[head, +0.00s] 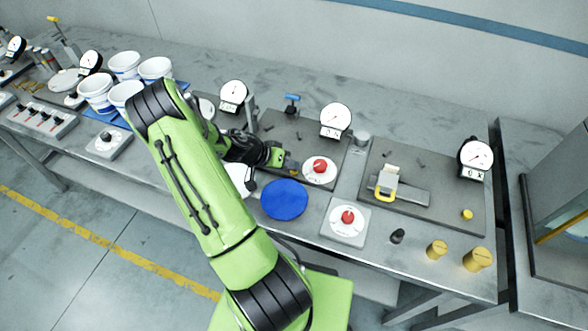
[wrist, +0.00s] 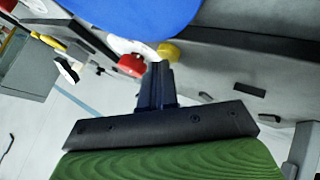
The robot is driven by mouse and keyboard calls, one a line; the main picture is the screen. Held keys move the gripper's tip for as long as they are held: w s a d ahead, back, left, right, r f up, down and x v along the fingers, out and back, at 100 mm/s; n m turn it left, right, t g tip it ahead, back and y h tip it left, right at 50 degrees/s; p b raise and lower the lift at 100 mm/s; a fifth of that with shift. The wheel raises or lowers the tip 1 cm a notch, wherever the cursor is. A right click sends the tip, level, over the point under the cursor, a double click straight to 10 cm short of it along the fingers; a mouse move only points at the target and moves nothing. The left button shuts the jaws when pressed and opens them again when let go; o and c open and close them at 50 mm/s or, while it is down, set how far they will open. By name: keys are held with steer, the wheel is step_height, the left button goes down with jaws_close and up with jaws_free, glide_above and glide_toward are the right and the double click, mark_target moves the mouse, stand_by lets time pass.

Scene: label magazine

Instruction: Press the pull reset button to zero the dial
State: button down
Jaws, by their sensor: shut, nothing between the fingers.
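My gripper (head: 290,169) is shut and empty, low over the middle station on the bench. A small yellow button (wrist: 168,53) shows in the wrist view right by the tips of my shut fingers (wrist: 159,68); I cannot tell whether they touch. In the head view this button is mostly hidden by my gripper. A round white dial (head: 335,119) stands at the back of the same plate; its red needle points up and right, and the small display below is too small to read. Another dial (head: 476,157) and yellow button (head: 467,214) are on the right station. No label is readable.
A red knob on a white disc (head: 320,168) is close right of my gripper. A blue disc (head: 284,199) lies in front. Another red knob (head: 348,217), a yellow-handled clamp (head: 386,184) and yellow cylinders (head: 478,259) are right. White tubs (head: 95,92) stand left.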

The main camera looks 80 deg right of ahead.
mark_target(290, 171)
steer(key=shift+r, duration=0.15)
steer(key=shift+r+p, duration=0.45)
steer(key=shift+r, duration=0.35)
step_height(290, 171, up, 5)
steer(key=p, duration=0.2)
steer(key=shift+p, duration=0.35)
stand_by(0.4)
